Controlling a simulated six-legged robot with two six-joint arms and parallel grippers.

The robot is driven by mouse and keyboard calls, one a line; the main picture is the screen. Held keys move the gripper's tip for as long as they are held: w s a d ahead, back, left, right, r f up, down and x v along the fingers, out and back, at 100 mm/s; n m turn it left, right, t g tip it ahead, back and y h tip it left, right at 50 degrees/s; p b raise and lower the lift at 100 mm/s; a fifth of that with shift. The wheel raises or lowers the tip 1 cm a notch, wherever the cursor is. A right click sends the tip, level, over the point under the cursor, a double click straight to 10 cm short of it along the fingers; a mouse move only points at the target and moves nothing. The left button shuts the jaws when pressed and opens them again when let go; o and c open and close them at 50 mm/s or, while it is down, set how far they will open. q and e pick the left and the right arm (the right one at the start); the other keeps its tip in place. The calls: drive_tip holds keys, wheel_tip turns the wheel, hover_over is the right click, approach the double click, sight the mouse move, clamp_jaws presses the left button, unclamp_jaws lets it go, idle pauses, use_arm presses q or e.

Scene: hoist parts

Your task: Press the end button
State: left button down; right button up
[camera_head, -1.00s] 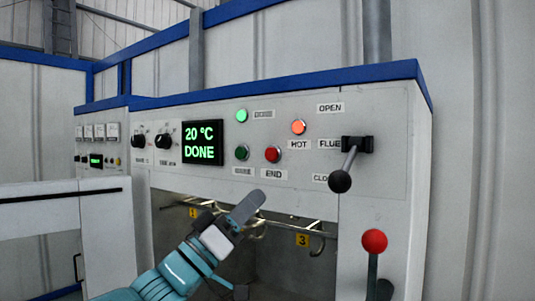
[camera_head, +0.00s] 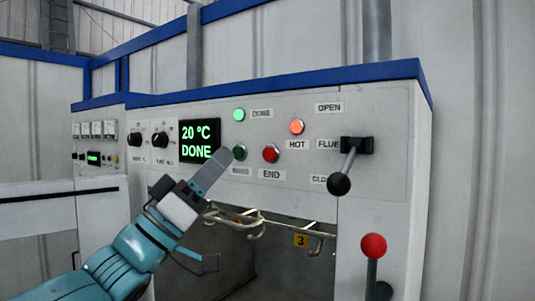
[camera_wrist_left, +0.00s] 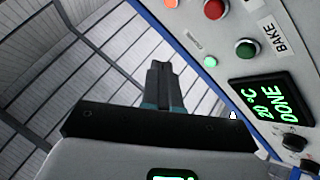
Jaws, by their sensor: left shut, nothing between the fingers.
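The red end button (camera_head: 271,153) sits on the white panel above its END label (camera_head: 271,174). In the left wrist view the red button (camera_wrist_left: 215,8) shows at the top right, beside the green button (camera_wrist_left: 245,48). My left gripper (camera_head: 224,155) is shut and empty. In the head view its tip is just left of the green button (camera_head: 239,154), with the red button further right. I cannot tell its gap to the panel. In the left wrist view the shut fingers (camera_wrist_left: 160,68) point up the picture. My right gripper is not in view.
The display (camera_head: 199,141) reads 20 °C DONE. A green DONE lamp (camera_head: 239,115) and an orange-red HOT lamp (camera_head: 297,127) are lit. The flue lever (camera_head: 340,183) and a red-knobbed lever (camera_head: 374,246) stand out at the right. A hook rail (camera_head: 237,219) spans the open bay below.

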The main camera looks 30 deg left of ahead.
sight(270, 154)
use_arm(q)
drive_tip(key=shift+w+d+p, duration=0.15)
drive_tip(key=shift+w+p, duration=0.65)
drive_tip(key=shift+w, duration=1.4)
drive_tip(key=shift+w+d+p, duration=0.15)
drive_tip(key=shift+w+p, duration=0.65)
drive_tip(key=shift+w, duration=1.35)
drive_tip(key=shift+w, duration=0.2)
drive_tip(key=shift+w, duration=0.25)
